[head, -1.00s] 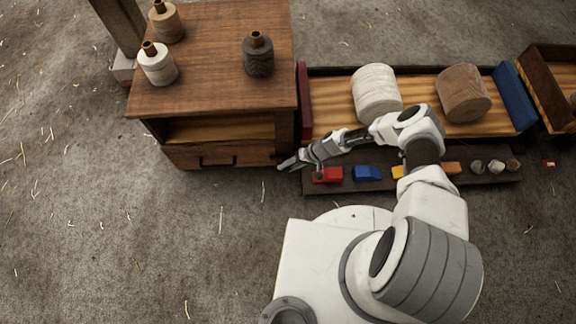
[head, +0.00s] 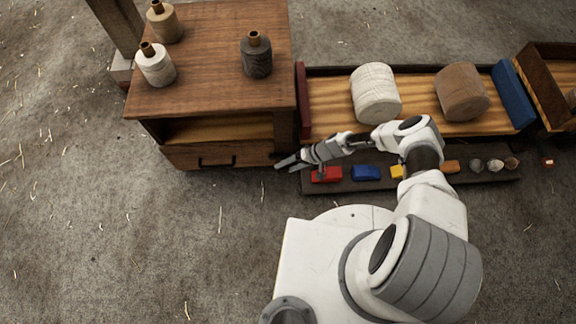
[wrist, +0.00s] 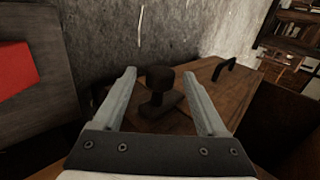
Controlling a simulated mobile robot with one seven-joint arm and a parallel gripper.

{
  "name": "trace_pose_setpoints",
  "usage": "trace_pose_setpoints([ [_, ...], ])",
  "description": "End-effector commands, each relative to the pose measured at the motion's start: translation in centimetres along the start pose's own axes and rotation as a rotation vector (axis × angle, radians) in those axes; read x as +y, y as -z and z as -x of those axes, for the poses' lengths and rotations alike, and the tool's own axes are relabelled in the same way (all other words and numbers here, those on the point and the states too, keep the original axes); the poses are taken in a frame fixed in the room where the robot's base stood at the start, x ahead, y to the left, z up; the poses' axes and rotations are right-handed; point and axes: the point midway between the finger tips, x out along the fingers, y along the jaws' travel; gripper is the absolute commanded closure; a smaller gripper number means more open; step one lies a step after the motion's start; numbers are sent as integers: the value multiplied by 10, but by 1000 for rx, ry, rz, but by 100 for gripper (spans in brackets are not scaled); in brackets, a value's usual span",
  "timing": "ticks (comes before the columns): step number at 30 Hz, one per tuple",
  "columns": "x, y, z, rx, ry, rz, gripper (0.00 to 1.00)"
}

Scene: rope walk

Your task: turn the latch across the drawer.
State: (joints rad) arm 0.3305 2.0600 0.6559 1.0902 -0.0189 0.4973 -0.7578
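The drawer (head: 180,157) is at the bottom of the wooden cabinet, with a dark bar handle (head: 217,161); the handle also shows in the wrist view (wrist: 225,68). In the wrist view, a dark latch (wrist: 160,80) with a rounded knob stands on the wooden front. My gripper (wrist: 158,77) is open, with one finger on each side of the latch; I cannot tell whether either finger touches it. In the head view, my gripper (head: 282,163) is at the cabinet's lower right corner and the latch cannot be made out.
Several bobbins, one of them white (head: 156,64), stand on the cabinet top (head: 205,65). A dark low shelf (head: 330,187) with red (head: 326,174), blue and yellow blocks lies under my forearm. A tray with two large spools is behind it. The floor before the drawer is clear.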

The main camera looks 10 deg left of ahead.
Motion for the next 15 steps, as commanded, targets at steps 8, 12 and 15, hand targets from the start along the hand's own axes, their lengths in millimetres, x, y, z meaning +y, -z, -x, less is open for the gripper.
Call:
trace_pose_setpoints([
  [8, 0, 0, 2, 0, 0, 0, 26],
  [12, -1, 1, 18, 2, -1, -1, 26],
  [15, -2, 1, 38, 2, -2, -1, 26],
])
